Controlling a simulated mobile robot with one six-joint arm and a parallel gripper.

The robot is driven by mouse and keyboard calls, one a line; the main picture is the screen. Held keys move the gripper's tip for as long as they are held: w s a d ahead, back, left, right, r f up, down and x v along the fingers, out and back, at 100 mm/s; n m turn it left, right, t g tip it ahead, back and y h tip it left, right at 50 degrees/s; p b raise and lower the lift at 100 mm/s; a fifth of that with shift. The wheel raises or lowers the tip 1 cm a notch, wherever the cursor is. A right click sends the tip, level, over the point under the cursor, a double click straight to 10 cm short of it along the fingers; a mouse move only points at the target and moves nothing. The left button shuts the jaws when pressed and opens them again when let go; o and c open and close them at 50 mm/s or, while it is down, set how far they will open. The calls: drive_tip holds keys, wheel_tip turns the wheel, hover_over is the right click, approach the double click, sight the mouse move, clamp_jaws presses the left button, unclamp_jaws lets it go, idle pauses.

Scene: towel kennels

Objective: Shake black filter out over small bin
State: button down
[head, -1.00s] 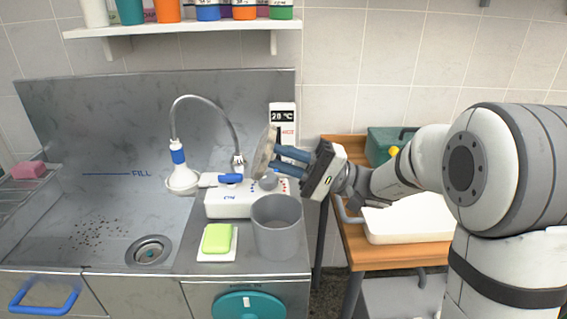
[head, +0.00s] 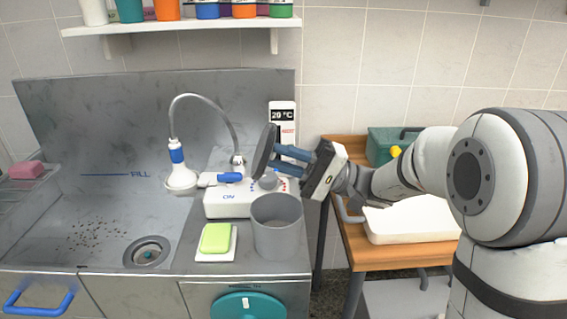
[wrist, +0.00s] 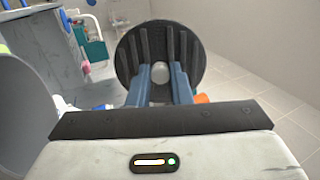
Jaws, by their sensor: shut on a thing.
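The black filter (head: 264,149) is a dark disc, seen nearly edge-on and tilted in the head view. In the wrist view the filter (wrist: 145,45) shows its ribbed side with a pale round knob between my fingers. My gripper (head: 282,157) has blue fingers shut on the filter; it also shows in the wrist view (wrist: 160,82). The small bin (head: 278,238) is a grey open cylinder on the counter. The filter is up above the bin's rim in the picture, a little to its left. The bin's inside bottom is hidden.
The sink basin (head: 110,225) with dark specks is further left. A wooden table (head: 385,252) stands right.

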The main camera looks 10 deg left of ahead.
drive_tip(key=shift+r, duration=0.15)
wheel_tip(320, 180, down, 3)
drive_tip(key=b, duration=0.3)
drive_tip(key=shift+b, duration=0.65)
idle(0.6)
drive_tip(key=shift+r, duration=0.1)
